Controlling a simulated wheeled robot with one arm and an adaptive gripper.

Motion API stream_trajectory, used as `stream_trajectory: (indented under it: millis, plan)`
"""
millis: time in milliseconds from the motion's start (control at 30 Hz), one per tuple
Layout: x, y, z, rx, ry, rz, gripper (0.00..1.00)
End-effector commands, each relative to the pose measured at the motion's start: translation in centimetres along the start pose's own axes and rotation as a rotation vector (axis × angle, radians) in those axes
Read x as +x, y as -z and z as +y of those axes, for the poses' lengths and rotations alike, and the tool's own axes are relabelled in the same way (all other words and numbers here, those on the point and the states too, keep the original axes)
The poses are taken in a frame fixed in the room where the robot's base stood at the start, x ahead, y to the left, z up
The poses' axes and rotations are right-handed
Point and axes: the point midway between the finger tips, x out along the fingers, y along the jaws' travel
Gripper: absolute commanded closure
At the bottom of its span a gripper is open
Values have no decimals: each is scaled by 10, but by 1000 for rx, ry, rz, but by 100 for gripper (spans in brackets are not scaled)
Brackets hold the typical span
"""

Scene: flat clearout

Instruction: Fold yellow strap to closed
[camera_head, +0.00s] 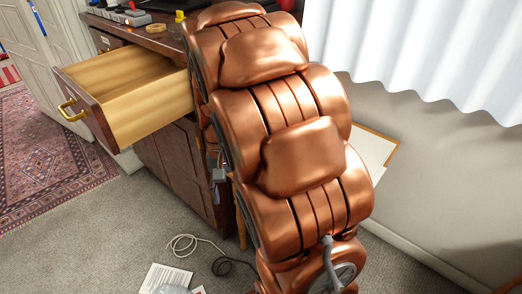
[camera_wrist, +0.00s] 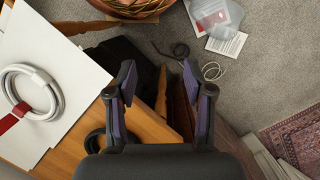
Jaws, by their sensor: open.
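I cannot make out a yellow strap for certain in either view. A small yellow object (camera_head: 180,16) stands on the dark wooden desk (camera_head: 160,38) at the back in the head view, but it is too small to tell what it is. In the wrist view my gripper (camera_wrist: 158,78) is open, with nothing between its fingers. A white cable coil (camera_wrist: 55,100) with a red band (camera_wrist: 10,122) around it lies on a white sheet (camera_wrist: 70,65) to the left of the fingers. My copper arm hides the middle of the head view.
An open wooden drawer (camera_head: 140,105) juts left from the desk. Loose cables (camera_head: 185,242) and papers (camera_head: 163,278) lie on the carpet. A black coil (camera_wrist: 95,138) lies near the left finger, and a basket (camera_wrist: 145,12) stands at the top. A patterned rug (camera_head: 45,160) is at left.

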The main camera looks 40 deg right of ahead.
Motion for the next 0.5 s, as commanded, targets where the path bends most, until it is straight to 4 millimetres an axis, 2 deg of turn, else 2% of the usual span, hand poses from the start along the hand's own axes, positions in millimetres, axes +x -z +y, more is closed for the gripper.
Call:
stream_trajectory:
  millis: [33, 267, 500]
  plan:
    - [-17, 9, 5, 46, 5, 6, 48]
    - [-43, 61, 24, 239, 33, 61, 48]
    - [-64, 112, 54, 427, 58, 115, 48]
